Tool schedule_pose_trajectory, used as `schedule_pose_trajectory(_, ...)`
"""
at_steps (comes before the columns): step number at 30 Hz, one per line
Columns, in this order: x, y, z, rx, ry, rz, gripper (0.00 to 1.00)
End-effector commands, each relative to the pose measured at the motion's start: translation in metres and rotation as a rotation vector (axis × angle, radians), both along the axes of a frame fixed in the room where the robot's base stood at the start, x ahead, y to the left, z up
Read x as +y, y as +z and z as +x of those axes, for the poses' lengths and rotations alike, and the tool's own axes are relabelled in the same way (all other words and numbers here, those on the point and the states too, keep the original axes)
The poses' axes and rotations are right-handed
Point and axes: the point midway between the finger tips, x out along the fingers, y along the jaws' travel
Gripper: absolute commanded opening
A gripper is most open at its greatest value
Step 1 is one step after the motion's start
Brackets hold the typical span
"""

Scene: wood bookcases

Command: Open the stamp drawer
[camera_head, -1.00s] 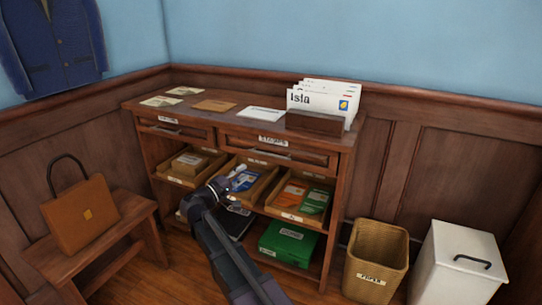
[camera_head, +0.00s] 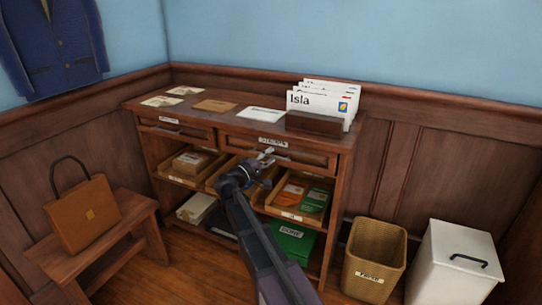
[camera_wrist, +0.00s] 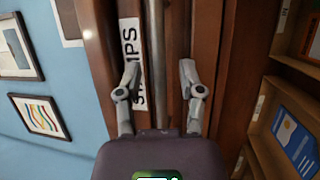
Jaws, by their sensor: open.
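The stamp drawer (camera_head: 306,157) is the wide right-hand drawer under the top of the wooden cabinet, and it looks closed. Its white STAMPS label (camera_head: 273,142) is on the upper edge. In the wrist view the label (camera_wrist: 130,38) stands sideways, partly behind one finger. A grey bar handle (camera_wrist: 157,42) runs upright there between my fingers. My gripper (camera_head: 266,156) is open in front of the drawer, and its fingers (camera_wrist: 159,76) lie on either side of the handle. I cannot tell whether they touch it.
Open trays with a parcel (camera_head: 190,161) and coloured packets (camera_head: 302,197) sit below the drawers. Envelopes in a wooden holder (camera_head: 315,123) stand on top. A wicker basket (camera_head: 375,262) and white bin (camera_head: 456,262) stand right; a bench with a brown bag (camera_head: 83,215) is left.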

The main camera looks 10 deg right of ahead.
Motion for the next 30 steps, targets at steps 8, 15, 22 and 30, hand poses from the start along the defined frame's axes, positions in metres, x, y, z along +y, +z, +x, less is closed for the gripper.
schedule_pose_trajectory(8, -0.003, 0.0005, 0.0017, 0.0, 0.0, 0.0, 0.5)
schedule_pose_trajectory(15, -0.003, 0.0005, 0.0015, 0.0, 0.0, 0.0, 0.11)
schedule_pose_trajectory(22, -0.0083, 0.0006, 0.0012, 0.001, -0.002, 0.0, 0.0)
schedule_pose_trajectory(30, -0.0064, 0.0005, -0.0033, 0.0, -0.009, 0.0, 0.0)
